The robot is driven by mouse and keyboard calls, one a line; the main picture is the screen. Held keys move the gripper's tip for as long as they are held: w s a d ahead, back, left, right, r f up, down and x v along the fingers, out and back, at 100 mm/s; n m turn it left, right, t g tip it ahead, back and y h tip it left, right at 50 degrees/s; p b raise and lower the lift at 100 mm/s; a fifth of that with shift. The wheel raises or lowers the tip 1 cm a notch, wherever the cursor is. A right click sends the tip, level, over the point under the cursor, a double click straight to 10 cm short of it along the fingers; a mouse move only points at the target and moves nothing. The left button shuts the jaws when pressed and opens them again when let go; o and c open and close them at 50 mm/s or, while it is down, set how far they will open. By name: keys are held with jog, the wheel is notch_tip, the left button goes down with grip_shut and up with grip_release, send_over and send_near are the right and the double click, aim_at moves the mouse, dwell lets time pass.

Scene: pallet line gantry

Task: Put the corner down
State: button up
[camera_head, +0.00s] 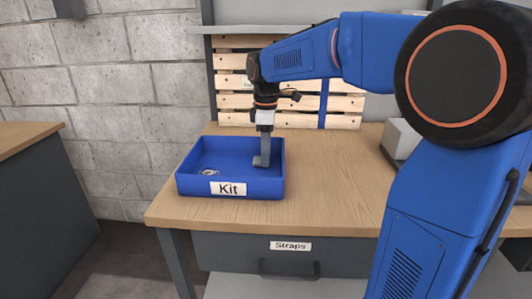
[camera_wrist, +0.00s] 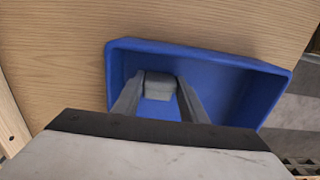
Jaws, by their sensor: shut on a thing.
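My gripper (camera_head: 264,150) points down into the right part of a blue tray labelled Kit (camera_head: 262,189). It is shut on a small grey piece, the corner (camera_head: 261,161). In the wrist view, the corner (camera_wrist: 159,84) sits between the two finger ends of my gripper (camera_wrist: 158,92), with the blue tray (camera_wrist: 220,60) around and below it. I cannot tell whether the corner touches the tray floor.
A small shiny item (camera_head: 209,172) lies in the tray's left part. The tray stands at the left end of a wooden bench (camera_head: 330,190), beside bare bench top. A slatted wooden panel (camera_head: 343,104) stands behind. A drawer labelled Straps (camera_head: 290,246) is below.

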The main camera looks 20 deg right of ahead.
jog(key=shift+f, duration=0.1)
jog(key=o, duration=1)
notch_tip(320, 180, up, 12)
jog(key=shift+r, duration=0.1)
dwell(0.4)
